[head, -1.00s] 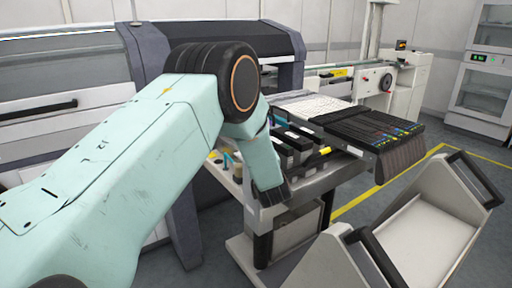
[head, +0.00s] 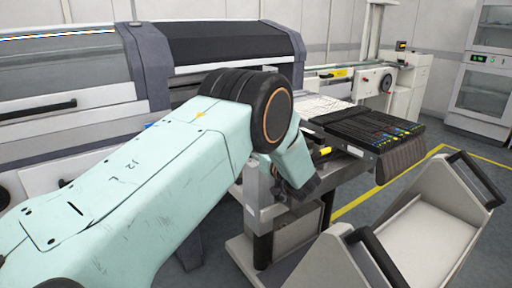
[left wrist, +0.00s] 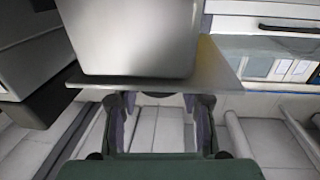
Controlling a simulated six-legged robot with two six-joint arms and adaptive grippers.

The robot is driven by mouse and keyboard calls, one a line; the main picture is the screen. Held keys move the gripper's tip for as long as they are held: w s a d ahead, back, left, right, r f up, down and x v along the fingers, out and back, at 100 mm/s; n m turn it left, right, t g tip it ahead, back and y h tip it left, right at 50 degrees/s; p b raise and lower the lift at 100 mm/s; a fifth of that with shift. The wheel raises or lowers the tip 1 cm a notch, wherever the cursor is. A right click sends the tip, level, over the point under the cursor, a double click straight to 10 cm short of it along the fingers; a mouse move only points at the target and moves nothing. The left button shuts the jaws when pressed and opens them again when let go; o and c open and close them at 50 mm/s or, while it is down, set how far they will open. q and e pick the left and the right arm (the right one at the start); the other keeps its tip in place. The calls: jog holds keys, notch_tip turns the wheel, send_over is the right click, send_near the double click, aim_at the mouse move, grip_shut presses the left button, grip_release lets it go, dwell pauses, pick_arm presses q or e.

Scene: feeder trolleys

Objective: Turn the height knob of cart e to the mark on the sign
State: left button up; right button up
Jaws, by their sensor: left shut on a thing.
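A feeder trolley (head: 293,235) with a grey frame stands right of centre in the head view; I see no letter on it. My left arm reaches across to its near end, and my wrist hides part of it. My left gripper (left wrist: 160,100) has its fingers apart around a small dark piece at a grey plate's edge (left wrist: 215,72) in the left wrist view. This seems to be the height knob, mostly hidden; its pointer cannot be seen. The left gripper also shows in the head view (head: 304,190), its fingertips unclear. No readable sign or mark shows. My right gripper is out of view.
Black feeders (head: 370,127) fill the trolley top. A pale cart with dark handles (head: 425,225) stands close at the right. A large grey machine (head: 90,90) is behind my arm. Yellow floor lines (head: 350,203) run through open floor at the right.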

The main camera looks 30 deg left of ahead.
pick_arm(q)
jog(key=shift+w+r, duration=0.1)
jog(key=shift+r, duration=0.35)
jog(key=o, duration=1.1)
jog(key=shift+d, duration=0.1)
jog(key=shift+o, duration=0.5)
jog(key=shift+f, duration=0.3)
jog(key=v, duration=1.2)
